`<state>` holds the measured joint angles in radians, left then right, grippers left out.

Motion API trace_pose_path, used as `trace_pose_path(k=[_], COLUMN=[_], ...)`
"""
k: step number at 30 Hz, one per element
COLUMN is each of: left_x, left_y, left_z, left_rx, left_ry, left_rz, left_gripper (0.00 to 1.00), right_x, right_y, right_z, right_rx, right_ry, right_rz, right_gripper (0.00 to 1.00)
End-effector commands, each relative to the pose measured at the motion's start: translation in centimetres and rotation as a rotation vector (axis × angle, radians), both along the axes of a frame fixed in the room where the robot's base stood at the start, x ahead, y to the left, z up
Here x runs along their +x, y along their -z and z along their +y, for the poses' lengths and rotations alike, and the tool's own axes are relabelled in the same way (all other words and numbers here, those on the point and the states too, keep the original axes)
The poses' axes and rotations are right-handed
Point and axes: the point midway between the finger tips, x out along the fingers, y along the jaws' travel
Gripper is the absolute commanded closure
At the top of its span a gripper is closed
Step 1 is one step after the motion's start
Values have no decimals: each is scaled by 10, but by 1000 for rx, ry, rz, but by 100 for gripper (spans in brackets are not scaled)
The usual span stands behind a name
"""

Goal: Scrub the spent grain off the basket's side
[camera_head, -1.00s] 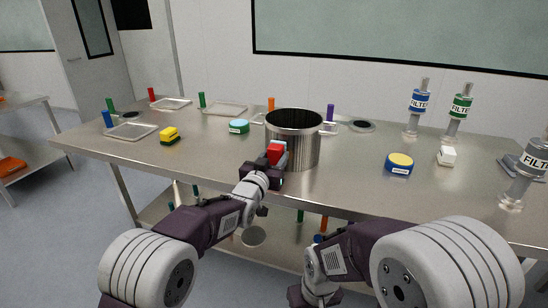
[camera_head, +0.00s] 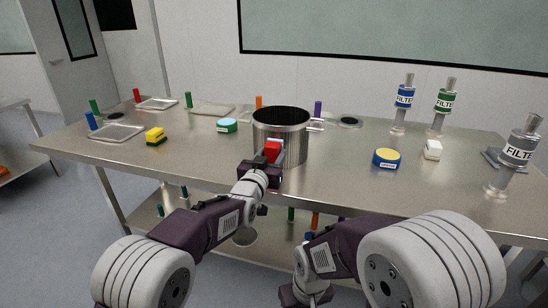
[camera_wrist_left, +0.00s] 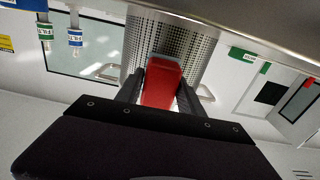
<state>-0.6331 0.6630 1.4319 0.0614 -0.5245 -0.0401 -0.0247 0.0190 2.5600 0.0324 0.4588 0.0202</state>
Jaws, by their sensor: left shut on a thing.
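The basket (camera_head: 296,128) is an upright, open-topped metal cylinder on the steel table. The left wrist view shows its perforated side wall (camera_wrist_left: 202,38). My left gripper (camera_head: 268,158) is in front of the basket and shut on a red block-shaped tool (camera_head: 272,150). In the left wrist view the red tool (camera_wrist_left: 163,82) sits between the two dark fingers, its far end at the perforated wall. I cannot tell whether it touches. I cannot make out any grain on the wall. My right arm hangs low in front of the table; its fingers do not show.
A teal round sponge (camera_head: 227,125) and a yellow sponge (camera_head: 155,136) lie left of the basket. A blue-yellow round pad (camera_head: 387,158), a white block (camera_head: 432,150) and several filter bottles (camera_head: 404,97) stand right. Shallow trays (camera_head: 116,133) are at the left.

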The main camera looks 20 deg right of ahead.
Motion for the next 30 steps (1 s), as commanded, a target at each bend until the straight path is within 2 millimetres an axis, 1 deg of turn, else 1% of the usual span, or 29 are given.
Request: trace_pose_path(k=[2, 6, 17, 20, 24, 30], left_x=[6, 13, 14, 7, -8, -28], left_y=[2, 0, 0, 3, 5, 3], left_z=[9, 19, 23, 28, 38, 51], left_rx=[0, -2, -1, -2, -2, -3], left_ry=[-4, -3, -1, -1, -1, -1], left_rz=[-2, -2, -2, -2, -2, -2], left_gripper=[88, 88, 88, 88, 88, 88], right_x=[0, 0, 0, 0, 0, 0], right_y=[7, 7, 9, 20, 35, 50], right_z=[0, 0, 0, 0, 0, 0], right_rx=[0, 0, 0, 0, 0, 0], right_ry=[0, 0, 0, 0, 0, 0], right_rz=[0, 0, 0, 0, 0, 0], right_gripper=[66, 66, 66, 66, 66, 66])
